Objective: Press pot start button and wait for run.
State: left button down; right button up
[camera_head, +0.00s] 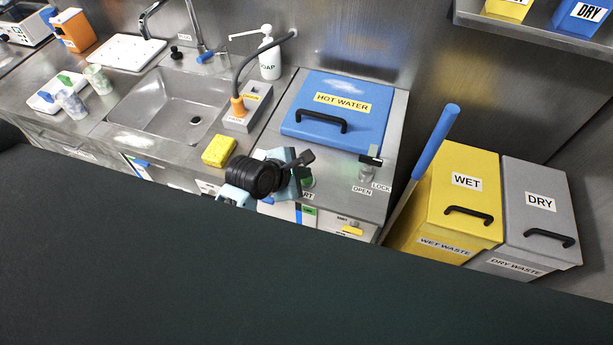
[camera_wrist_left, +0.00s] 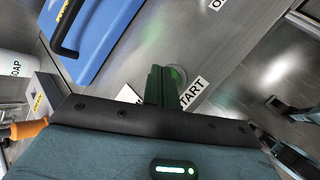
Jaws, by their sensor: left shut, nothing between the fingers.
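The pot is set into the steel counter, with a blue lid (camera_head: 340,112) marked HOT WATER and a black handle. The lid is down; it also shows in the wrist view (camera_wrist_left: 98,35). The green start button (camera_head: 308,180) is in front of the pot by a START label, partly hidden by my gripper. In the wrist view the button (camera_wrist_left: 179,74) shows just behind the fingertips. My left gripper (camera_head: 296,180) is shut and empty, its fingers (camera_wrist_left: 160,82) at the button. I cannot tell whether they touch it. My right gripper is not in view.
A latch (camera_head: 371,157) with OPEN and LOCK labels stands right of the pot. A grey box (camera_head: 246,108) with an orange plug, a yellow sponge (camera_head: 219,151) and a sink (camera_head: 170,105) lie left. Yellow (camera_head: 460,182) and grey (camera_head: 540,205) waste bins stand right.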

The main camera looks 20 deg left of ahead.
aim_at(303, 181)
pick_arm(q)
jog(key=shift+f, duration=0.55)
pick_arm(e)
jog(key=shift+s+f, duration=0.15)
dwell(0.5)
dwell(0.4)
pick_arm(q)
jog(key=shift+r+p, duration=0.35)
jog(key=shift+r, duration=0.65)
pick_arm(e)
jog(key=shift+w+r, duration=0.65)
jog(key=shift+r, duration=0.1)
pick_arm(q)
jog(key=shift+r, duration=2.45)
